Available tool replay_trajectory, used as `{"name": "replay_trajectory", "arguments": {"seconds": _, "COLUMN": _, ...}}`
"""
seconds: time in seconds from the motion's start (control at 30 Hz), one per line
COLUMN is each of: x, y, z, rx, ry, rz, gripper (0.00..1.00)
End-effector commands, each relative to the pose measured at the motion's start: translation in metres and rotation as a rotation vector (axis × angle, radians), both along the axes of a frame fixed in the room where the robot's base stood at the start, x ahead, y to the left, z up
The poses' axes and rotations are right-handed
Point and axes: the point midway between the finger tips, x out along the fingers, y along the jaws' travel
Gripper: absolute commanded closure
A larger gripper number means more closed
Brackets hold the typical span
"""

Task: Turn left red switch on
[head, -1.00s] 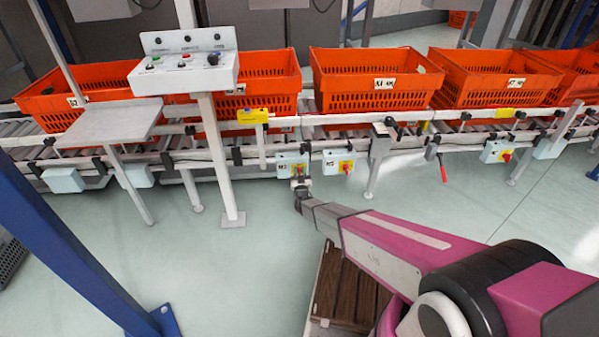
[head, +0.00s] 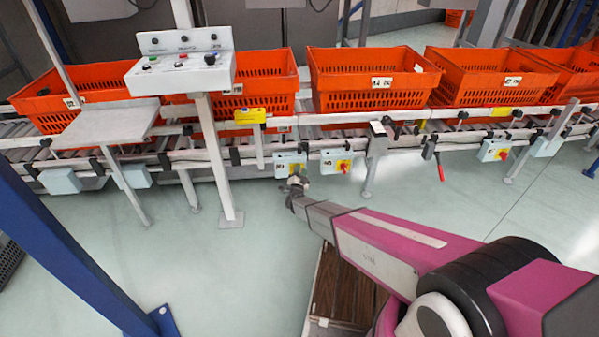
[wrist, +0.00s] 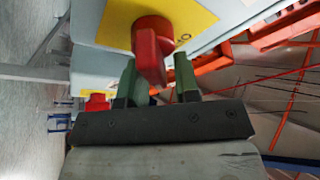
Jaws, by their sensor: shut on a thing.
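The left red switch (wrist: 152,48) is a red rotary knob on a yellow plate (wrist: 190,18), on a light blue-grey box. In the head view that box (head: 286,160) hangs under the conveyor, and its knob is mostly hidden by my gripper (head: 298,180). In the wrist view my gripper (wrist: 158,82) has its two green fingers on either side of the knob's handle, shut on it. The handle looks tilted in this view. A second red switch (head: 343,165) is on the box just to the right, and a red knob also shows lower left in the wrist view (wrist: 97,103).
Orange totes (head: 372,99) sit on the roller conveyor above the boxes. A white control panel (head: 180,72) on a post stands to the left. A conveyor leg (head: 374,160) is right of the boxes. The floor in front is mostly clear.

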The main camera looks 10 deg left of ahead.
Motion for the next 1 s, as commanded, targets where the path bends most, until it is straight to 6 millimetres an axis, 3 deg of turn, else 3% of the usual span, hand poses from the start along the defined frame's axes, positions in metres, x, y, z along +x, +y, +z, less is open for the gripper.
{"name": "replay_trajectory", "arguments": {"seconds": 0.6, "x": 0.002, "y": -0.004, "z": -0.012, "rx": 0.525, "ry": 0.190, "rz": 0.002, "gripper": 0.94}}
{"name": "replay_trajectory", "arguments": {"seconds": 1.0, "x": 0.002, "y": -0.004, "z": -0.017, "rx": 0.708, "ry": 0.257, "rz": 0.003, "gripper": 0.94}}
